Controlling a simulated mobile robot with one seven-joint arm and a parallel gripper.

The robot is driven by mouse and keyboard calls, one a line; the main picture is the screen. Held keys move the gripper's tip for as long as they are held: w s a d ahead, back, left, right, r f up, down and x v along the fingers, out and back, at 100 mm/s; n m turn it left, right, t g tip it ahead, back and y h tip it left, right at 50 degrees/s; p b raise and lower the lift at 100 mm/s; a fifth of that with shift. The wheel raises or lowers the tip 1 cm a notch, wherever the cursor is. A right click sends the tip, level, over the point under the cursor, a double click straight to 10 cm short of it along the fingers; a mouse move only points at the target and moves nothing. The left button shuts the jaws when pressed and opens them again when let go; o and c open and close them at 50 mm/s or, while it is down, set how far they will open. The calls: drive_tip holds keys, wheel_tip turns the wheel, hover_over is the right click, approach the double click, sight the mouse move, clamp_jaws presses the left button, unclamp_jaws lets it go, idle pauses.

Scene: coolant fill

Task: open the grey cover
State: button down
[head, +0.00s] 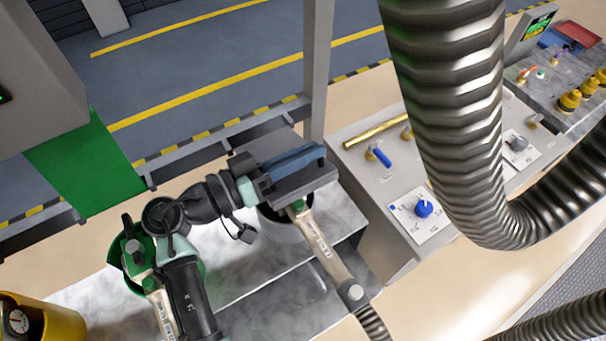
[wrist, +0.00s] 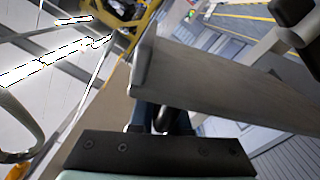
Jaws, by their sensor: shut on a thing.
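The grey cover (head: 312,181) is a flat square plate in the middle of the head view. It sits over a round dark-rimmed opening (head: 272,213), whose near edge shows below it; the rest is hidden. My gripper (head: 296,159) lies along the cover's far side, its blue fingers at the plate. It is shut on the cover. In the wrist view the cover (wrist: 225,90) shows as a broad grey plate running from the fingers (wrist: 163,118) to the right. The exact contact is partly hidden, and I cannot tell how far the cover is tilted.
A beige hose nozzle (head: 318,245) reaches up to the opening from the front. A control panel with a blue knob (head: 423,208) stands to the right. A thick metal hose (head: 450,100) hangs in front of it. A grey post (head: 317,70) rises behind the cover.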

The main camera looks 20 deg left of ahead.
drive_tip(key=w+a+r+n+b, duration=0.3)
drive_tip(key=w+a+r+n, duration=0.4)
drive_tip(key=w+a+n, duration=0.3)
drive_tip(key=shift+a+r+n+b, duration=0.15)
drive_tip(key=shift+a+n+b, duration=0.2)
drive_tip(key=shift+a+n, duration=1.1)
drive_tip(key=c, duration=0.9)
unclamp_jaws()
drive_tip(key=shift+d, duration=0.1)
drive_tip(key=shift+s, duration=0.1)
